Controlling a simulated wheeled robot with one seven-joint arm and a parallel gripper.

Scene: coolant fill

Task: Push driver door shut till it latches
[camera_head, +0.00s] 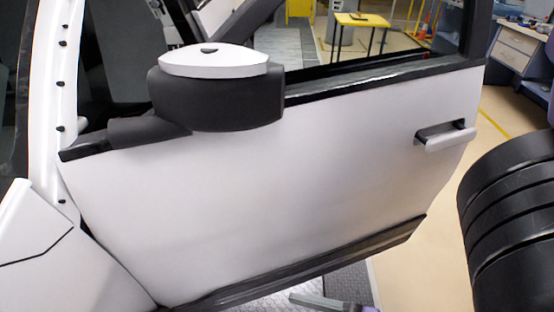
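The white driver door (270,185) fills the middle of the head view. Its front edge meets the car body at the left, and its rear edge stands free at the right with floor beyond it, so the door is swung open. A pull handle (445,136) sits near the rear edge. A black side mirror with a white cap (213,61) sticks out at the upper left. A dark sill strip (310,268) runs along the bottom. The latch and the door's inner side are hidden. I cannot make out my gripper in this view.
A large black ridged round object (510,225) stands close at the right. A small grey bar with a purple end (315,300) shows at the bottom edge; I cannot tell what it is. A yellow table (362,20) and a workbench (517,45) stand behind. Tan floor lies between.

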